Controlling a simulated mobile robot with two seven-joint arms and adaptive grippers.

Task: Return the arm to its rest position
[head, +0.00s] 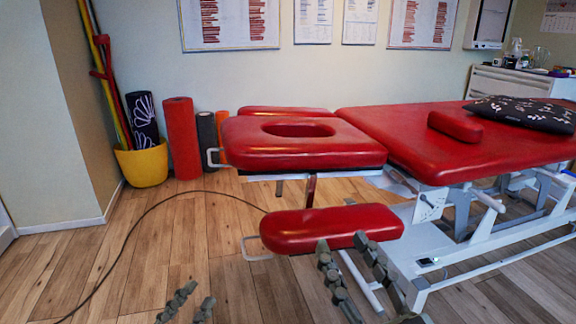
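My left gripper (198,295) shows at the bottom edge, left of centre. Its two grey fingers are apart with only wooden floor visible between them. My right gripper (341,243) is at the bottom, right of centre. Its two long grey fingers are spread and point away from me, with nothing held between them. Its fingertips overlap the front edge of the red padded armrest (310,228) of the treatment table in the picture; I cannot tell whether they touch it. Most of both arms is outside the frame.
The red treatment table (400,140) on a white frame fills the right side, with a bolster (455,126) and dark patterned pillow (522,113) on it. A black cable (130,232) crosses the floor. A yellow bucket (142,167) stands by the wall.

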